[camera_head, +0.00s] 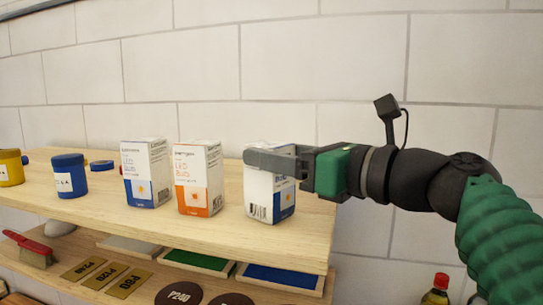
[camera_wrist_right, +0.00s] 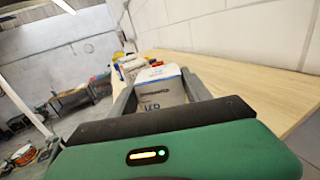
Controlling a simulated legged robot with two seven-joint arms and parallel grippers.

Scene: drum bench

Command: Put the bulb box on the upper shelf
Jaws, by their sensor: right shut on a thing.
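The bulb box (camera_head: 268,202) is white with a blue lower part and stands upright at the right end of the upper shelf (camera_head: 170,228). Its base appears to be at the shelf surface; I cannot tell whether it touches. My right gripper (camera_head: 268,159) reaches in from the right and is shut on the box near its top. In the right wrist view the box (camera_wrist_right: 160,88), with LED lettering, sits between the two fingers. My left gripper is not in view.
An orange-and-white box (camera_head: 199,180) and a blue-and-white box (camera_head: 147,175) stand left of the held box, with a gap. Blue (camera_head: 68,178) and yellow (camera_head: 11,168) jars stand farther left. The lower shelf holds a red brush (camera_head: 27,247), trays and discs. A tiled wall rises behind.

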